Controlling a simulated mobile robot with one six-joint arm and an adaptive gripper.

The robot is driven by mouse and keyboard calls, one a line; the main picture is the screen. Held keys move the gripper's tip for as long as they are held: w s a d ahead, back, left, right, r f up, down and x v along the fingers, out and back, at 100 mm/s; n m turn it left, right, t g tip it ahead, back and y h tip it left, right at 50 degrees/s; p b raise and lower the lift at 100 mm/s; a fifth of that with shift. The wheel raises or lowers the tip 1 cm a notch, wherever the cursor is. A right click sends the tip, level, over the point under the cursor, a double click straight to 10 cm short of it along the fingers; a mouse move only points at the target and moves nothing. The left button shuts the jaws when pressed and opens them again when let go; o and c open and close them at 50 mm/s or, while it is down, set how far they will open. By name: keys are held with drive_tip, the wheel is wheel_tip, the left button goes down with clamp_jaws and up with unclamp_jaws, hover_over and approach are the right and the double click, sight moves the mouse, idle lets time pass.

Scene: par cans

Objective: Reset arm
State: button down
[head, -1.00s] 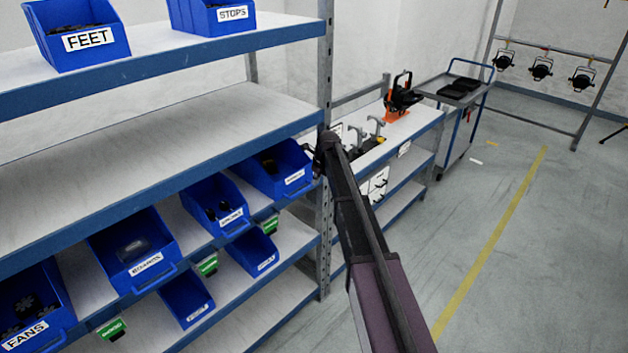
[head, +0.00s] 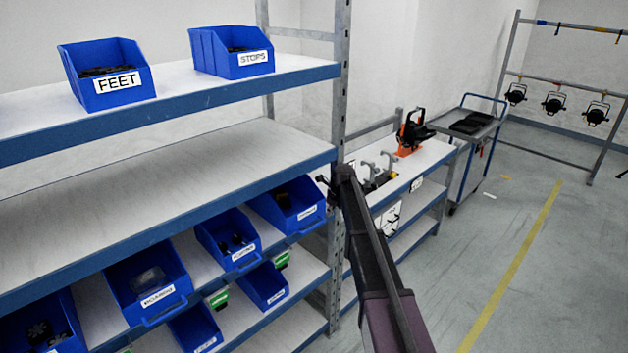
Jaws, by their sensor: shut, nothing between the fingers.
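My arm reaches up from the bottom of the head view, past the front right post of the shelving. Its far end is bent beside that post. My gripper (head: 324,184) shows as a small dark shape just left of the arm's end, close to the post and the right end of the shelf. It is shut and holds nothing. The arm hides part of it and its fingertips are too small to make out clearly.
Blue bins marked FEET (head: 108,78) and STOPS (head: 231,52) stand on the upper shelf (head: 180,100). The middle shelf (head: 170,180) is bare. More blue bins sit below. A workbench (head: 420,158), a cart (head: 470,125) and hanging lamps (head: 553,103) stand beyond.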

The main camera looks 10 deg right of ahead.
drive_tip(key=s+f+n+g+b, duration=0.1)
drive_tip(key=s+f+n+b, duration=0.2)
drive_tip(key=s+n, duration=0.6)
drive_tip(key=s+f+n+h+b, duration=0.1)
drive_tip(key=s+f+n+b, duration=0.2)
drive_tip(key=s+n, duration=0.7)
drive_tip(key=s+f+n+g+h+b, duration=0.1)
drive_tip(key=s+f+n+b, duration=0.2)
drive_tip(key=s+n, duration=0.6)
drive_tip(key=s+f, duration=0.1)
drive_tip(key=s, duration=0.9)
drive_tip(key=shift+s+f+g+b, duration=0.2)
drive_tip(key=shift+s+g+b, duration=0.05)
drive_tip(key=shift+g+b, duration=0.05)
drive_tip(key=shift+a, duration=0.2)
